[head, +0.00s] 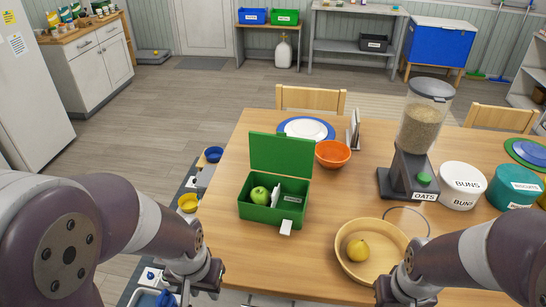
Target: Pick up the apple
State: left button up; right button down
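A green apple (259,195) sits in the left part of an open green box (258,213) on the table, with a white upright piece just right of it. The box lid stands raised at the back. My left gripper (187,295) is at the bottom edge, left of the table and below the box, well apart from the apple. Its fingers are mostly cut off, so I cannot tell its opening. My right arm comes in from the right and its wrist ends at the bottom edge near the wooden bowl. The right gripper's fingers are out of the picture.
The wooden bowl (345,268) holds a yellow fruit (358,250). An orange bowl (333,154), a plate (306,128), an oats dispenser (409,172) and a buns canister (461,183) stand on the wooden table (290,262). The table front between box and wooden bowl is clear.

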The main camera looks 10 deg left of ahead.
aim_at(259, 196)
jog(key=i+l+z, duration=0.1)
jog(key=l, duration=0.25)
jog(key=i+l+z, duration=0.1)
jog(key=l, duration=0.25)
jog(key=i+l+z, duration=0.1)
jog(key=i+l, duration=0.2)
